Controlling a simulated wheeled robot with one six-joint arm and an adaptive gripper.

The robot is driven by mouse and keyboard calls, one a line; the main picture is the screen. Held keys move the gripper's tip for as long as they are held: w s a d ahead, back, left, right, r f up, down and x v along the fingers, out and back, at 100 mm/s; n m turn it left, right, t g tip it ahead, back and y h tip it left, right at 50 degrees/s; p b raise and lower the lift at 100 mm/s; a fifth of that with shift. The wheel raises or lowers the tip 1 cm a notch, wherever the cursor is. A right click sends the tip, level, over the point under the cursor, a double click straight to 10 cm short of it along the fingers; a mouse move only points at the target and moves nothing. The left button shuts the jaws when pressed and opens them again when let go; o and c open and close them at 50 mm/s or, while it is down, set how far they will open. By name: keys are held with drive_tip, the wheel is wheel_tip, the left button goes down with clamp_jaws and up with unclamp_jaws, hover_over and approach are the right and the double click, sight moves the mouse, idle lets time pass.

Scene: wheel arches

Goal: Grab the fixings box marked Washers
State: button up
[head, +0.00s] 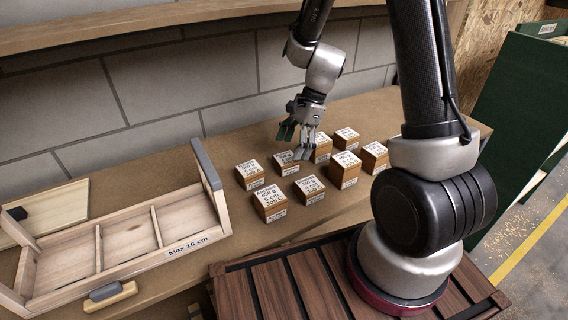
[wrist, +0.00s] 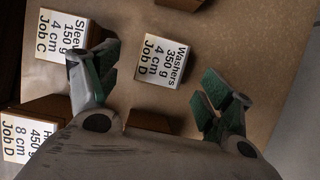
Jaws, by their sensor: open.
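The Washers box (wrist: 165,63) is a small brown box with a white top label reading "Washers 350 g 4 cm Job D". In the wrist view it lies ahead of and between the green-padded fingers of my gripper (wrist: 158,78). The fingers are spread apart, with nothing held between them. In the head view my gripper (head: 297,140) points down over the back of the group of boxes. The labels there are too small for me to tell surely which box is Washers.
A box labelled Sleeves (wrist: 62,38) sits close by the left finger. Several similar boxes, such as one at the front (head: 270,204), stand around on the workbench (head: 150,155). A wooden divided tray marked "Max 16 cm" (head: 128,228) stands at the left.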

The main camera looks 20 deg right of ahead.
sight(286, 157)
drive_tip(key=x, duration=0.5)
drive_tip(key=shift+w+a+f, duration=0.1)
drive_tip(key=shift+a, duration=0.05)
drive_tip(key=c, duration=1.4)
